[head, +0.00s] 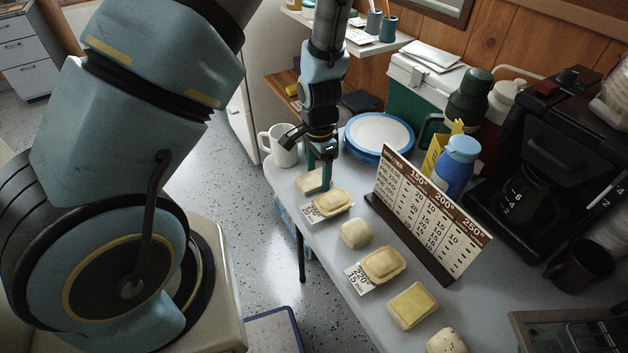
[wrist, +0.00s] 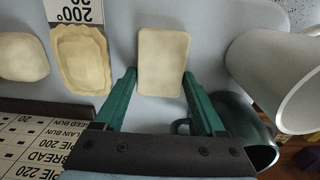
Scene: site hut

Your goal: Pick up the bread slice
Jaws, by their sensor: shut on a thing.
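The bread slice (head: 309,181) is a plain, pale, rounded rectangle at the far end of the row of baked goods. My gripper (head: 320,178) points down over it and partly hides it. In the wrist view the bread slice (wrist: 162,60) lies between the two green fingers of my gripper (wrist: 160,82), which are shut on its near part. Its far part sticks out beyond the fingertips. It appears at or close to the table top; I cannot tell whether there is a gap below it.
A pie (head: 328,202) on a card sits close beside the slice, then a bun (head: 356,234), another pie (head: 383,265) and a yellow-topped slice (head: 412,305). A white mug (head: 283,149) stands behind. A blue-rimmed plate stack (head: 380,132) and a printed chart board (head: 430,215) stand to the right.

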